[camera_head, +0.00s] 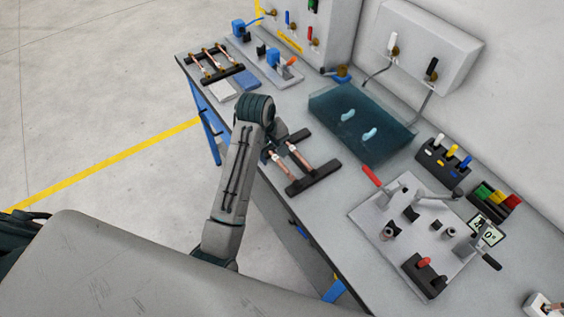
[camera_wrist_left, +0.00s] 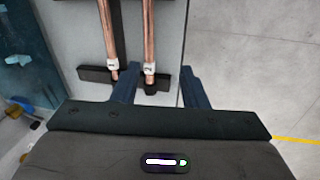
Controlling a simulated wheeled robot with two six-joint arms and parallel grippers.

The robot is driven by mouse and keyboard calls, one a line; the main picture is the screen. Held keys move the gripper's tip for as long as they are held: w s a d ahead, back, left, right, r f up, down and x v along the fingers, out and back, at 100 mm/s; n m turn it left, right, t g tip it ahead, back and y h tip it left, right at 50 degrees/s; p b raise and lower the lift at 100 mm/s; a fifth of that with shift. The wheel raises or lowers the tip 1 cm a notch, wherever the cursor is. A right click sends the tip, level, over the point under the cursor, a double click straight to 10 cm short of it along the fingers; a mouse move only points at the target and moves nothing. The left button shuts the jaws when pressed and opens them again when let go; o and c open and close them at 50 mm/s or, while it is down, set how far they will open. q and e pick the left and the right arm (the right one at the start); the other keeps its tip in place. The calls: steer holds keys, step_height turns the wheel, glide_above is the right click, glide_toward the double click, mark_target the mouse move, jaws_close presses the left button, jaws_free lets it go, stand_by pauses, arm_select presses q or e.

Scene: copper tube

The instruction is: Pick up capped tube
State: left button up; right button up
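Two copper tubes lie side by side across a dark rack (camera_head: 315,181) on the bench, in the middle of the head view. In the left wrist view, the tube labelled 1 (camera_wrist_left: 109,40) is on the left and the tube labelled 2 (camera_wrist_left: 149,35) on the right. Both have white tags and dark lower ends; I cannot tell which is the capped one. My left gripper (camera_wrist_left: 158,78) is open, its fingers spread on either side of tube 2's lower end, with no visible contact. In the head view my arm hides most of this gripper. My right gripper is not seen.
A second rack with tubes (camera_head: 215,64) stands at the far left. A teal translucent tray (camera_head: 392,146) lies behind the near rack. A fixture plate with levers (camera_head: 372,222) is to the right, beside a black block with coloured handles (camera_head: 442,160). The bench's front edge is close to the rack.

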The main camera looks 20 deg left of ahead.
arm_select(q)
step_height(320, 180, up, 3)
steer(key=w+d, duration=0.1)
steer(key=b, duration=0.2)
glide_above(283, 166)
step_height(283, 166, down, 5)
steer(key=shift+s+a+f+n, duration=0.25)
steer(key=shift+a+f+n, duration=0.05)
steer(key=shift+a+n, duration=0.1)
steer(key=f+p, duration=0.2)
steer(key=f, duration=0.1)
steer(key=shift+d+f, duration=0.2)
steer(key=shift+f, duration=0.05)
steer(key=shift+w+d+f, duration=0.1)
steer(key=shift+f, duration=0.5)
jaws_close()
